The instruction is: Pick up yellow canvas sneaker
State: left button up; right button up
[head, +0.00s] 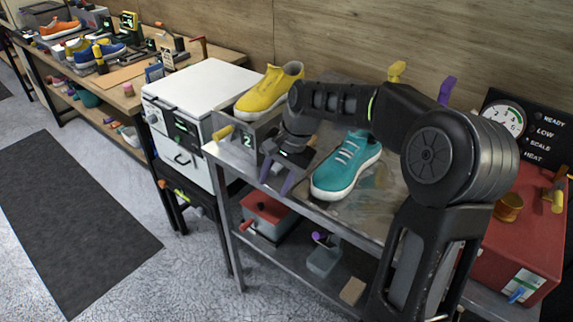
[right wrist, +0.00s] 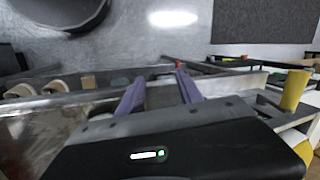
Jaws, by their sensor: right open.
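The yellow canvas sneaker (head: 270,89) with a white sole rests on a grey metal box marked 2 (head: 247,140) at the left end of the metal bench, toe toward the left front. My right gripper (head: 276,178) is open and empty, its purple fingers pointing down at the bench's front edge, below and right of the sneaker and apart from it. In the right wrist view the open fingers (right wrist: 158,92) have nothing between them. A yellow and white piece, probably the sneaker (right wrist: 304,150), shows at the right edge. My left gripper is not in view.
A teal sneaker (head: 346,165) stands on the bench right of my gripper, close to my forearm. A white-topped cabinet (head: 205,85) stands left of the metal box. A red box (head: 525,235) is at the right.

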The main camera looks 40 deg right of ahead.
jog(key=s+a+f+n+y, duration=0.1)
jog(key=s+a+f+n, duration=0.15)
jog(key=a+f, duration=0.75)
jog(key=s+a+f+n+y, duration=0.1)
jog(key=s+a+f+n, duration=0.15)
jog(key=a+f, duration=0.7)
jog(key=s+a+f+n+g, duration=0.1)
jog(key=s+a+f+n, duration=0.1)
jog(key=s+f, duration=0.5)
jog(key=s+a+f+n, duration=0.3)
jog(key=s+a+f, duration=0.2)
jog(key=s+f, duration=0.3)
jog(key=s, duration=0.2)
jog(key=shift+s+a+f+g, duration=0.15)
jog(key=shift+s+f+g, duration=0.1)
jog(key=shift+s+g, duration=0.15)
jog(key=shift+w, duration=0.1)
jog(key=shift+c, duration=0.7)
